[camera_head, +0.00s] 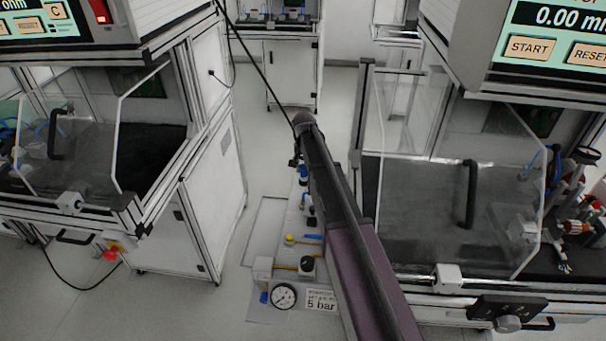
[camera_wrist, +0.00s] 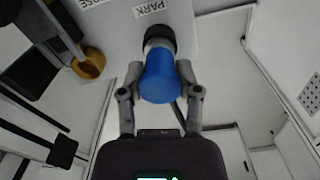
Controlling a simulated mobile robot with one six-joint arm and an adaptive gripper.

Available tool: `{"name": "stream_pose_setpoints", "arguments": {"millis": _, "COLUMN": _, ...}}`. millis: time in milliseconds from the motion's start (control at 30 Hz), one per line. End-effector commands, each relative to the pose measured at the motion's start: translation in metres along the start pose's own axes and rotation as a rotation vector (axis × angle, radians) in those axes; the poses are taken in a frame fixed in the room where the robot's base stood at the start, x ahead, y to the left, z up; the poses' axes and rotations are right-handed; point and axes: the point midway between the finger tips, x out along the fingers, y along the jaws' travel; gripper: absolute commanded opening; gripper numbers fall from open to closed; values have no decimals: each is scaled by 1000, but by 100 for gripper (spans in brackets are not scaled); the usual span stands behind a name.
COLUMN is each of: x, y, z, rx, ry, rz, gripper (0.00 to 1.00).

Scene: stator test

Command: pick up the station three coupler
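In the wrist view, a blue coupler (camera_wrist: 158,80) with a dark collar sits at a white panel (camera_wrist: 207,35), beside a label reading PARK (camera_wrist: 151,7). My gripper (camera_wrist: 159,70) has one finger on each side of it, with the tips very close to its sides. Whether the tips touch it cannot be made out. No station number is readable on it. In the head view, my arm reaches over the pneumatic panel (camera_head: 253,297) and hides part of it. My gripper (camera_head: 296,160) is small there and its fingers are unclear.
A pressure gauge (camera_head: 284,296) and a 5 bar label (camera_head: 321,300) are on the panel's near end. A yellow-brown ring-shaped part (camera_wrist: 89,62) is left of the coupler in the wrist view. Test benches stand left (camera_head: 213,190) and right (camera_head: 430,205), with floor between them.

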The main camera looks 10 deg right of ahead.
Motion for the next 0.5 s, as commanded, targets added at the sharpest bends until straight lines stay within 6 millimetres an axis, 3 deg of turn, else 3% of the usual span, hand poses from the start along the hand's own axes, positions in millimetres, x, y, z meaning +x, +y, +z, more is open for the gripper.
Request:
{"name": "stream_pose_setpoints", "arguments": {"millis": 33, "x": 0, "y": 0, "z": 0, "rx": 0, "ry": 0, "rz": 0, "gripper": 6}}
{"name": "stream_pose_setpoints", "arguments": {"millis": 67, "x": 0, "y": 0, "z": 0, "rx": 0, "ry": 0, "rz": 0, "gripper": 0}}
{"name": "stream_pose_setpoints", "arguments": {"millis": 500, "x": -3, "y": 0, "z": 0, "rx": -1, "ry": -1, "rz": 0, "gripper": 0}}
